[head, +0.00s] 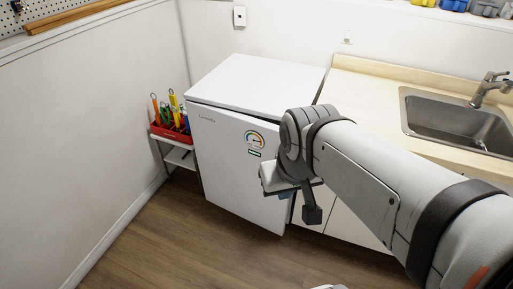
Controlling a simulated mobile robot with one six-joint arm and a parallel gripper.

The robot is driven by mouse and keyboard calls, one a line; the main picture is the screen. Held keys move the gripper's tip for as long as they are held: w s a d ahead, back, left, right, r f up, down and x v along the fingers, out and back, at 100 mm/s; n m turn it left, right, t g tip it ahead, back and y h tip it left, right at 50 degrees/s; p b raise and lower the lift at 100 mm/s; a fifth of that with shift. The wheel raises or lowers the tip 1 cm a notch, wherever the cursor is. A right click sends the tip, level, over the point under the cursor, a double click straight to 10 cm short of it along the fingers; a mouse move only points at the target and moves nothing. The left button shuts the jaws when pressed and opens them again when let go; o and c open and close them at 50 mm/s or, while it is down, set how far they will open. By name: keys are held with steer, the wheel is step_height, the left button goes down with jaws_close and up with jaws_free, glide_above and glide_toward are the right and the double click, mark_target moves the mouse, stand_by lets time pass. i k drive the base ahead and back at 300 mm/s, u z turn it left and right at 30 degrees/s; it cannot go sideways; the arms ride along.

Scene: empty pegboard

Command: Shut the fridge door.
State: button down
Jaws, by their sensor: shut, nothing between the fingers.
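The small white fridge (262,84) stands against the back wall, left of the counter. Its white door (235,165) faces me and carries a round gauge-like sticker and a small label. A dark gap runs along the door's top edge, so the door looks ajar; my arm hides part of its right side, and I cannot tell how wide the opening is. My gripper (312,213) is shut and empty, pointing down in front of the door's right edge. I cannot tell whether it touches the door.
A light wooden counter (365,92) with a steel sink (455,122) stands right of the fridge. A low white shelf (178,156) with a red tool caddy (172,133) is at its left by the wall. The wooden floor (180,240) in front is clear.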

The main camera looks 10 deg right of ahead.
mark_target(231, 146)
steer(key=i, duration=0.85)
steer(key=z, duration=0.05)
